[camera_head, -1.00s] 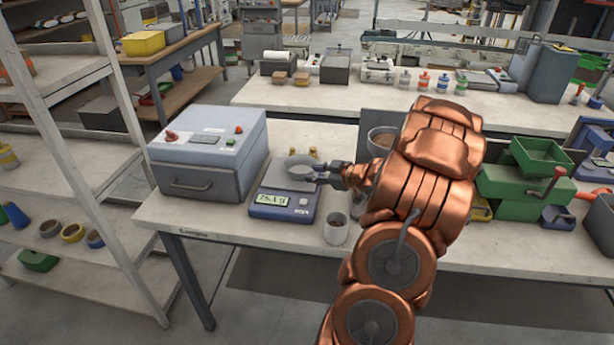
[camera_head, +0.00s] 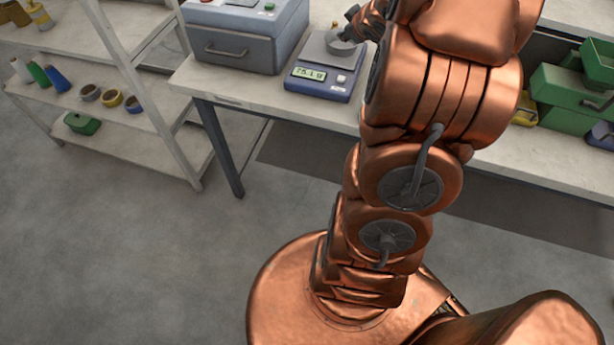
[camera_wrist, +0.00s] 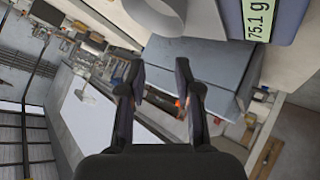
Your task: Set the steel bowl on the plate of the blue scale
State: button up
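The steel bowl (camera_head: 340,42) sits on the plate (camera_head: 313,47) of the blue scale (camera_head: 318,86), toward the plate's right side. The scale's display reads 75.1 g. In the wrist view the bowl (camera_wrist: 160,12) is cut off by the top edge, with the scale (camera_wrist: 284,12) at the upper right. My gripper (camera_wrist: 155,78) is open, with nothing between its fingers and the bowl outside them. In the head view my gripper (camera_head: 354,22) is beside and just above the bowl, partly hidden by my arm.
A grey box with a handle (camera_head: 235,48) stands left of the scale on the bench (camera_head: 205,82). Green bins (camera_head: 570,98) are at the right. A shelf rack with tape rolls and spools (camera_head: 110,97) stands at the left. The floor in front is clear.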

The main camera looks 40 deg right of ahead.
jog(key=s+a+m+g+y, duration=0.1)
jog(key=s+a+g, duration=0.4)
jog(key=s+a, duration=1)
jog(key=s+a+r+m+g+y, duration=0.1)
jog(key=s+a+g+y, duration=0.2)
jog(key=s+a, duration=1.3)
jog(key=a+g, duration=0.3)
jog(key=a, duration=0.4)
jog(key=shift+s+r, duration=0.15)
jog(key=shift+s, duration=0.15)
jog(key=shift+d, duration=0.1)
